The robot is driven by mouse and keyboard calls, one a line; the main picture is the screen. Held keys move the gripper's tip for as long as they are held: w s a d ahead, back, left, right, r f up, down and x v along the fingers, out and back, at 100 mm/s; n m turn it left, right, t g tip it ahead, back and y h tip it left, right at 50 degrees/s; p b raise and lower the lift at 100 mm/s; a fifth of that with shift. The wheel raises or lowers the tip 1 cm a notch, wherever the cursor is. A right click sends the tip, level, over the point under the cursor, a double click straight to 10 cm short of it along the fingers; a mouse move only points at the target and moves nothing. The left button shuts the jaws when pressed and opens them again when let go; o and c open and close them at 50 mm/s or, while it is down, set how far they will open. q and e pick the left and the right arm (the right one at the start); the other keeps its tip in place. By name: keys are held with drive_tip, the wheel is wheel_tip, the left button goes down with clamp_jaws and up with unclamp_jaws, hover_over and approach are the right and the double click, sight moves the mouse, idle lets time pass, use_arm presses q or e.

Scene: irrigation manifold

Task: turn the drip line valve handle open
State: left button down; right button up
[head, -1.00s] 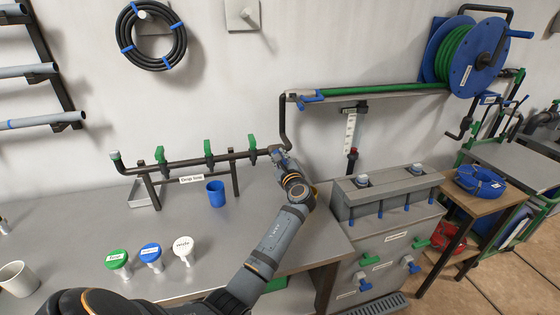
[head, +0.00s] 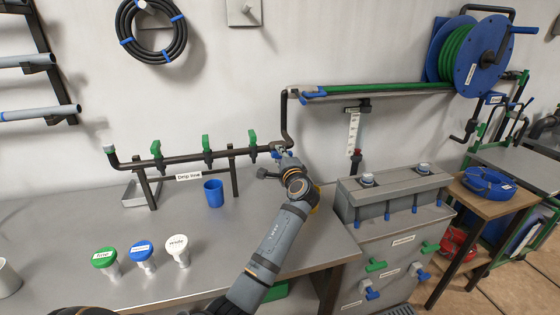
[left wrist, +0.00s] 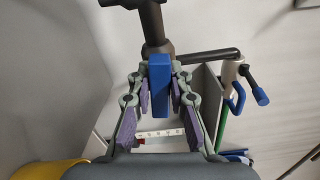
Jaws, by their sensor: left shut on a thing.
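The drip line is a dark pipe (head: 185,159) along the back of the bench, with a "Drip line" label (head: 188,176). Three green handles (head: 206,145) stand upright on it. My left gripper (head: 279,152) is at the pipe's right end, beside the vertical riser. In the left wrist view, a blue valve handle (left wrist: 159,85) lies between the two fingers of my left gripper (left wrist: 160,98), which are shut on it. The dark valve body (left wrist: 154,30) is just beyond. In the head view the gripper mostly hides this handle. My right gripper is not in view.
A blue cup (head: 213,193) stands on the bench (head: 60,235) under the pipe. Green, blue and white labelled caps (head: 142,252) stand nearer. A grey tank (head: 392,195) with several taps stands right of my arm. A hose reel (head: 480,55) is at upper right.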

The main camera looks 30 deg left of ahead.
use_arm(q)
drive_tip(key=shift+f+n+b, duration=0.15)
drive_tip(key=shift+n+b, duration=0.55)
drive_tip(key=shift+n, duration=0.4)
drive_tip(key=c, duration=1.2)
unclamp_jaws()
drive_tip(key=v, duration=0.7)
drive_tip(key=shift+s+d, duration=0.1)
drive_tip(key=shift+s, duration=0.1)
